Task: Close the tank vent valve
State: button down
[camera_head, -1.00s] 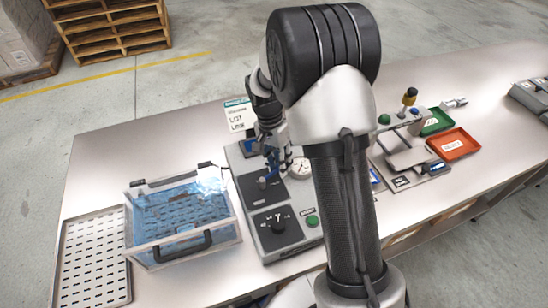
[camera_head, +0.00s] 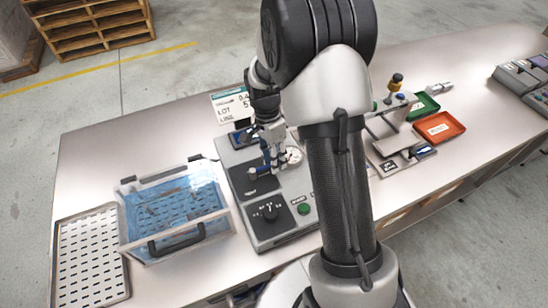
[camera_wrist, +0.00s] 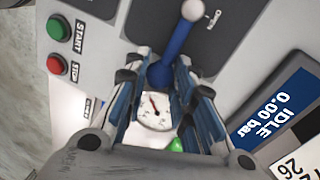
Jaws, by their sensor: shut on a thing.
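The vent valve is a blue lever (camera_wrist: 180,40) with a pale round hub, on a dark panel (camera_wrist: 225,22) of the grey control unit. In the wrist view, the fingers of my gripper (camera_wrist: 163,64) close on the lever's outer end from both sides. In the head view, my gripper (camera_head: 272,168) is down at the unit (camera_head: 245,218), where part of the blue lever (camera_head: 256,171) shows. The fingers and arm hide part of the lever. The display (camera_wrist: 274,112) reads IDLE, 0.00 bar. The gauge (camera_wrist: 154,110) shows between my fingers.
The clear tank (camera_head: 150,240) with blue contents stands left of the unit, beside a slotted tray (camera_head: 90,255). A dark knob (camera_head: 269,212), green START (camera_wrist: 59,27) and red STOP (camera_wrist: 57,64) buttons are close by. Red (camera_head: 440,127) and green bins stand right.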

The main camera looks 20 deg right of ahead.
aim_at(270, 175)
jog(key=c, duration=1.3)
grip_release()
jog(key=shift+s, duration=0.1)
jog(key=r, duration=0.4)
jog(key=w+r, duration=0.1)
jog(key=r, duration=0.3)
jog(key=w+r, duration=0.1)
jog(key=r, duration=0.2)
jog(key=shift+w+a+r, duration=0.15)
jog(key=shift+a+r, duration=0.05)
jog(key=shift+r, duration=0.2)
jog(key=shift+r, duration=0.1)
